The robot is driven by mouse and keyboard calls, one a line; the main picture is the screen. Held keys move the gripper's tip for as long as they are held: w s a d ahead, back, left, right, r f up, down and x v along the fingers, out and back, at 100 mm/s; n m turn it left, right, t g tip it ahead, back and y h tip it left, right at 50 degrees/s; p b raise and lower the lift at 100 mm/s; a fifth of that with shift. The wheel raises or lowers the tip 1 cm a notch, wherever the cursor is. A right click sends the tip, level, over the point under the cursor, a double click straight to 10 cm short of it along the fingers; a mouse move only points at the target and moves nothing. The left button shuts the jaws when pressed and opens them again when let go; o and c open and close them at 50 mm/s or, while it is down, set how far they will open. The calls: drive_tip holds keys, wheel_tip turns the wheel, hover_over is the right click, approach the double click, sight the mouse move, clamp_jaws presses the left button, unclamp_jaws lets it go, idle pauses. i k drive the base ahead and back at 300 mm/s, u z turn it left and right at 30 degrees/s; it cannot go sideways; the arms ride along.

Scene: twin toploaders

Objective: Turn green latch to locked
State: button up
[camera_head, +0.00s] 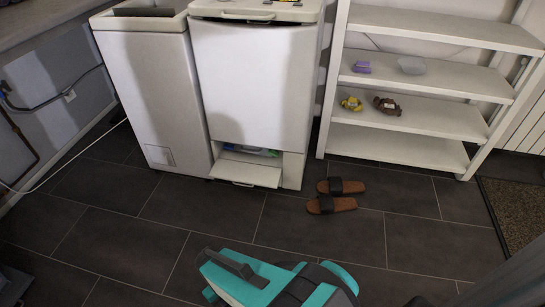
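Two white toploaders stand side by side: a left one (155,85) and a right one (252,85). The right one has an open compartment low on its front, with its white flap (246,173) folded down. A small green and blue patch (262,152) shows inside that opening. It is too small and shaded to tell whether it is the green latch or how it is turned.
A white shelf unit (405,136) with small items stands at right. A pair of brown sandals (336,195) lies on the dark tiles before it.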

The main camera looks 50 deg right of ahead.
sight(274, 152)
drive_tip(key=k, duration=1.3)
drive_tip(key=u, duration=0.6)
drive_tip(key=i, duration=1.05)
drive_tip(key=u, duration=0.3)
